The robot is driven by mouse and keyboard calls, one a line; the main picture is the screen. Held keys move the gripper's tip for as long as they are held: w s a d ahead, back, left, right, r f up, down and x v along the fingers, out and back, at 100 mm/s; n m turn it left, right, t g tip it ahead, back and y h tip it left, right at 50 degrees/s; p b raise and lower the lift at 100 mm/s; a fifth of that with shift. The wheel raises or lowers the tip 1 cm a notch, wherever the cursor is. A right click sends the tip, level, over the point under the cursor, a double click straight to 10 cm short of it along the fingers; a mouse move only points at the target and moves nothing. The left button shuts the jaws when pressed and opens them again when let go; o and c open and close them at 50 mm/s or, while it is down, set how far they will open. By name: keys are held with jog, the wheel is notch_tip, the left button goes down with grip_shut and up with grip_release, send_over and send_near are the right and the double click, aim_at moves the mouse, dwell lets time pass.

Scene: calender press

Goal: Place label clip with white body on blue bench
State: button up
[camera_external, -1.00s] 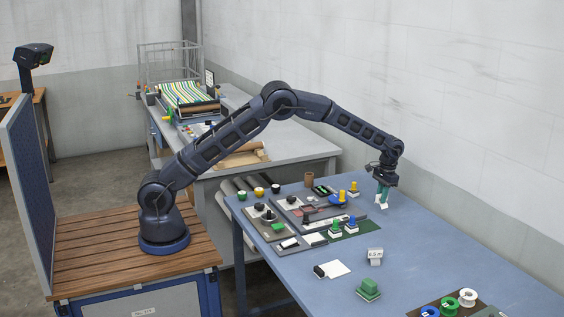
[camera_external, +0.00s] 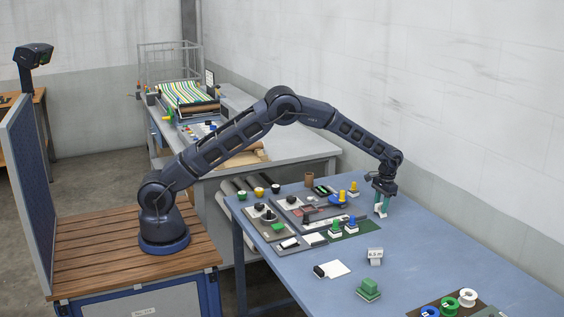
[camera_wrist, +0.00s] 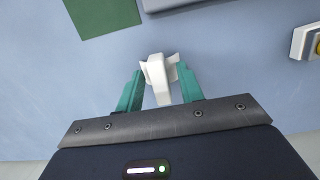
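The label clip with a white body (camera_wrist: 158,78) is between my gripper's teal fingertips in the wrist view. In the external view the clip (camera_external: 380,212) is low at the blue bench (camera_external: 425,235), and it appears to rest on its surface. My gripper (camera_wrist: 160,80) points down at the bench; it also shows in the external view (camera_external: 382,205). Its fingers stand apart on both sides of the clip, with gaps along the clip's lower body. Contact near the clip's upper edges cannot be made out.
A dark green mat (camera_external: 352,233) with green and blue knobbed pieces lies left of the gripper. A white label holder (camera_external: 375,256), a green block (camera_external: 368,289) and a tray of spools (camera_external: 447,303) are nearer the front. Bare bench surrounds the clip.

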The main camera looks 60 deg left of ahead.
jog(key=shift+r, duration=0.15)
notch_tip(320, 180, up, 11)
jog(key=w, duration=0.1)
jog(key=s+a+r+t, duration=0.1)
jog(key=s+a+r, duration=0.35)
jog(key=r, duration=0.35)
jog(key=s+a+r, duration=0.3)
jog(key=s+r, duration=0.3)
jog(key=r, duration=0.2)
jog(key=s+a+r+t, duration=0.1)
jog(key=s+a+r, duration=0.3)
jog(key=s, duration=0.5)
jog(key=s+a+r+t, duration=0.1)
jog(key=s+a+r, duration=0.2)
jog(key=s+r, duration=0.4)
jog(key=s+a+t, duration=0.1)
jog(key=s+a, duration=0.1)
jog(key=s, duration=0.8)
jog(key=s+a+t, duration=0.1)
jog(key=s+a, duration=0.1)
jog(key=s, duration=0.8)
jog(key=s+f, duration=0.3)
jog(key=s, duration=0.4)
jog(key=s+a+f+t, duration=0.1)
jog(key=s+f, duration=0.3)
jog(key=s, duration=0.4)
jog(key=shift+a, duration=0.25)
